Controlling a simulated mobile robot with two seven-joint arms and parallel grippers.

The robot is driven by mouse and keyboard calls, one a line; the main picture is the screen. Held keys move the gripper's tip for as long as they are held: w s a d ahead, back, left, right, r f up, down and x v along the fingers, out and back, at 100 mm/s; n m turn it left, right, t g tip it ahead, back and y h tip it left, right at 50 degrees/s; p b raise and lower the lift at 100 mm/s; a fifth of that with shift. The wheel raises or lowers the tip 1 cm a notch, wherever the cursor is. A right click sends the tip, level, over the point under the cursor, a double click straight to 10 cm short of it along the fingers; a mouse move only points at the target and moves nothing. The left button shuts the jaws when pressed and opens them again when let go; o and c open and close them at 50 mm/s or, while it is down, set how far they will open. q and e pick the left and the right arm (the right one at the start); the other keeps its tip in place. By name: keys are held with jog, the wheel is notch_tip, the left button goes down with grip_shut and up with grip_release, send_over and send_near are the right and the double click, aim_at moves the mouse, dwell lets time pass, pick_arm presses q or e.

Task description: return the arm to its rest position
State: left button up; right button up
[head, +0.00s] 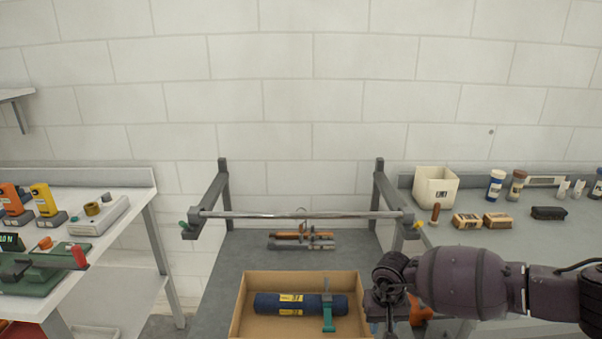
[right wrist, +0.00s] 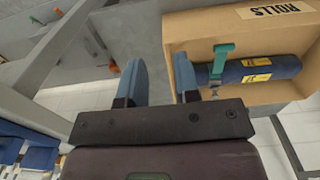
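My right arm comes in from the right in the head view, with its dark purple wrist over the right side of the bench. My right gripper (head: 384,300) is beside the right edge of an open cardboard box (head: 240,318). In the right wrist view its two blue fingers (right wrist: 158,78) stand apart with nothing held between them. One finger overlaps the box wall in the picture; I cannot tell if they touch. My left gripper is not in view.
A metal bar (head: 300,215) spans two grey uprights behind the box. A left table (head: 110,240) holds tools.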

jog(key=s+a+f+m+g+y, duration=0.2)
jog(key=s+a+m+y, duration=0.8)
jog(key=a, duration=0.5)
jog(key=s+a+r+m+t+y, duration=0.3)
jog(key=a+r+m+t+y, duration=0.3)
jog(key=m, duration=0.9)
jog(key=d+f+m+t+h, duration=0.2)
jog(key=d+m+t+h, duration=0.95)
jog(key=m, duration=1.65)
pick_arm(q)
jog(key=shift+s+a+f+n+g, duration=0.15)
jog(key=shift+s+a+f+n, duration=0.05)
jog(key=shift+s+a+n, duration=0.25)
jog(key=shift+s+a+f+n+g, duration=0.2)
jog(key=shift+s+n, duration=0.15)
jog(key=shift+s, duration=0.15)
pick_arm(e)
jog(key=s+d+f+m+g+h, duration=0.2)
jog(key=s+d+f+m, duration=0.2)
jog(key=d+m, duration=0.5)
jog(key=s+d+f+m+g+h, duration=0.2)
jog(key=s+d+f+m, duration=0.3)
jog(key=s+d+m, duration=0.4)
jog(key=shift+d+f+h, duration=0.15)
jog(key=shift+f+h, duration=0.05)
jog(key=shift+h, duration=0.15)
